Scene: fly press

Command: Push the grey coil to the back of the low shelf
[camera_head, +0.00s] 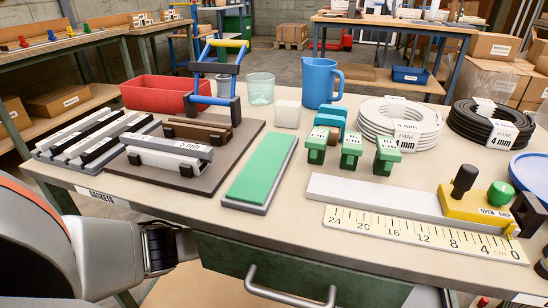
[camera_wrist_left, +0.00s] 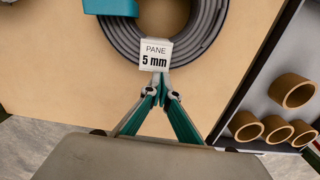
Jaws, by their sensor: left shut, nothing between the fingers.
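The grey coil (camera_wrist_left: 207,42) lies flat on a light wooden shelf board (camera_wrist_left: 60,75) in the left wrist view; its far part is cut off by the top edge. Its white tag (camera_wrist_left: 156,54), reading PANE 5 mm, is on the near rim. My left gripper (camera_wrist_left: 160,80) is shut and empty, with its teal fingers together and tips right at the tag's lower edge; I cannot tell whether they touch. In the head view the grey coil and the left gripper are hidden. My right gripper is in neither view.
Several brown rings (camera_wrist_left: 291,90) lie on a grey surface past a dark edge at right. The bench top (camera_head: 310,235) carries a white coil (camera_head: 380,115), a black coil (camera_head: 470,118) and tools. A drawer handle (camera_head: 290,290) juts out.

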